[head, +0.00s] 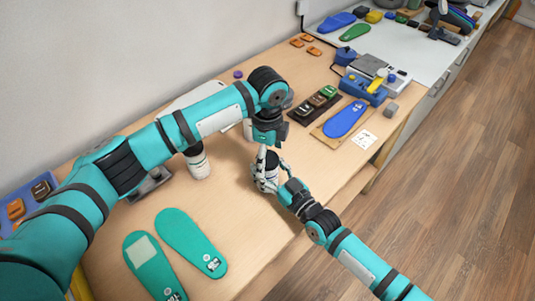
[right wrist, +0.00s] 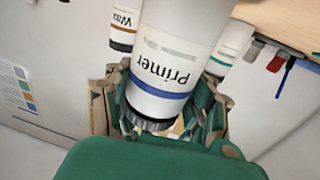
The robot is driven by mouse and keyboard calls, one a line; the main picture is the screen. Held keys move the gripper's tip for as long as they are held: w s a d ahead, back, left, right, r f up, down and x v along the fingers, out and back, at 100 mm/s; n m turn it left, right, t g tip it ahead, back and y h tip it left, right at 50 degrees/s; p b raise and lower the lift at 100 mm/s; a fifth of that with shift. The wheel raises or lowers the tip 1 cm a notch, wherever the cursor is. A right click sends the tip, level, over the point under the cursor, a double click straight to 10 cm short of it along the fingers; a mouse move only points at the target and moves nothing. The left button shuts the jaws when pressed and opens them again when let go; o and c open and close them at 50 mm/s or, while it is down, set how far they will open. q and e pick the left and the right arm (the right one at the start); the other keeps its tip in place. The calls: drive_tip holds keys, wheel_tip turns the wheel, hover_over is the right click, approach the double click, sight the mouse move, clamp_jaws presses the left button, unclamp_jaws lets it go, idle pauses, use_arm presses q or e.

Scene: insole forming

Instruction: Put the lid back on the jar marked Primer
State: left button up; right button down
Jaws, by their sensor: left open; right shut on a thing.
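The white Primer jar (right wrist: 170,60) with a blue band fills the middle of the right wrist view, its label upside down there. A dark ridged lid (right wrist: 150,122) shows at the jar's mouth end; how well it is seated I cannot tell. In the head view the jar stands on the wooden table, mostly hidden by the fingers, with the dark lid (head: 271,160) at its top. My right gripper (head: 265,176) is shut around the jar; its fingers flank it in the wrist view (right wrist: 160,110). My left gripper (head: 270,145) is open, pointing down just over the lid.
Another white jar (head: 198,162) stands left, under my left arm. A Wax jar (right wrist: 124,25) and a green-banded jar (right wrist: 228,45) stand beyond the Primer jar. Green insoles (head: 175,250) lie front left. A blue insole (head: 345,119) lies on a board right. Table is clear front centre.

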use_arm(q)
drive_tip(key=shift+r, duration=0.1)
wheel_tip(320, 180, up, 12)
idle(0.4)
use_arm(e)
drive_tip(key=shift+c, duration=1.7)
unclamp_jaws()
drive_tip(key=shift+s, duration=0.1)
drive_tip(key=v, duration=1.1)
drive_tip(key=shift+s+d, duration=0.3)
use_arm(q)
drive_tip(key=shift+f, duration=0.2)
use_arm(e)
drive_tip(key=shift+f, duration=0.1)
